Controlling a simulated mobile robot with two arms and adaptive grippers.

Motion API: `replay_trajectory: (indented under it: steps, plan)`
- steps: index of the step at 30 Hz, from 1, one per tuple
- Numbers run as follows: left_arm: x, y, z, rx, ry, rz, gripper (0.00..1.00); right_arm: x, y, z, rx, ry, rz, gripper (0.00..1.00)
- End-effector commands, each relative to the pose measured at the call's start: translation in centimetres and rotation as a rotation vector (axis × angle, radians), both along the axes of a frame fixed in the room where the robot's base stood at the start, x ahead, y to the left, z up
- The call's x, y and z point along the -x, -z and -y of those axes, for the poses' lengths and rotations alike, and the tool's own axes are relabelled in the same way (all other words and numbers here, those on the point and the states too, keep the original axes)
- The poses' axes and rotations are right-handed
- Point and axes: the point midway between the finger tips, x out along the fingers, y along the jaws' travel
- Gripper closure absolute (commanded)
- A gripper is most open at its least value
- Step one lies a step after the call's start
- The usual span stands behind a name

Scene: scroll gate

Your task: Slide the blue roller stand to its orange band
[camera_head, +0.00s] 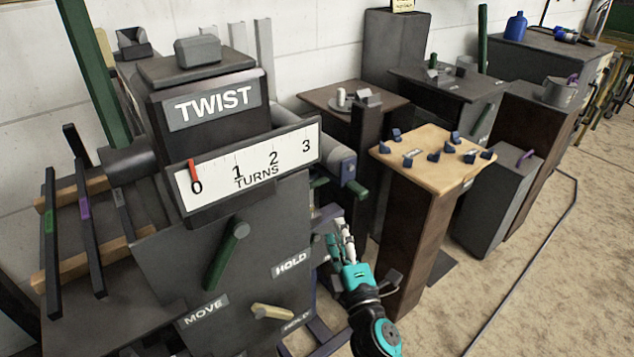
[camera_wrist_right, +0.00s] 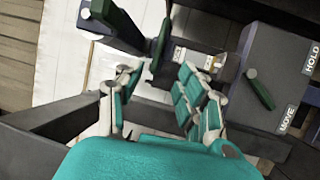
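My right gripper (camera_head: 340,238) is in the lower middle of the head view, beside the right side of the TWIST machine. Its teal fingers stand apart with nothing between them in the right wrist view (camera_wrist_right: 160,85). Dark blue frame bars (camera_head: 322,335) show low beside the machine, partly hidden by my right arm; I cannot tell whether they are the blue roller stand. A grey roller (camera_head: 338,158) with a blue end and a green handle (camera_head: 357,188) sticks out above the gripper. I cannot make out an orange band. My left gripper is not in view.
The TWIST machine (camera_head: 262,225) has a turns scale with its red pointer (camera_head: 192,172) near 0. A wooden-topped pedestal (camera_head: 430,155) with small blue pieces stands right of my gripper. The right wrist view shows a white sheet (camera_wrist_right: 62,60) and a HOLD/MOVE panel (camera_wrist_right: 285,75). Floor at right is mostly open.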

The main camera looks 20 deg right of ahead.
Motion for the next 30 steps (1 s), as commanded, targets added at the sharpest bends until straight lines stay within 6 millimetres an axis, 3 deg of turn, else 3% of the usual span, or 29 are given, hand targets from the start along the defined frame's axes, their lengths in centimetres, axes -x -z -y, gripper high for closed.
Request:
replay_trajectory:
  steps: [2, 10, 18, 24, 30]
  plan:
    - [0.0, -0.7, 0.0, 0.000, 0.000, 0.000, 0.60, -1.6, -0.8, 0.1, 0.000, -0.001, 0.004, 0.62]
    - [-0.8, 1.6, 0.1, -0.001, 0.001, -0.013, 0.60, -7.4, -1.6, 0.4, -0.002, 0.000, 0.002, 0.62]
    - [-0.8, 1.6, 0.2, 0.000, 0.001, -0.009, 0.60, -12.8, -2.3, 0.6, -0.003, -0.001, 0.001, 0.62]
    - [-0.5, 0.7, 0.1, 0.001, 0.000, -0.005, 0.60, -14.9, -2.5, 0.7, -0.003, -0.001, -0.001, 0.62]
    - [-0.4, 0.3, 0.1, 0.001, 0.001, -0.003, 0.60, -15.5, -2.6, 0.8, -0.003, -0.001, -0.002, 0.62]
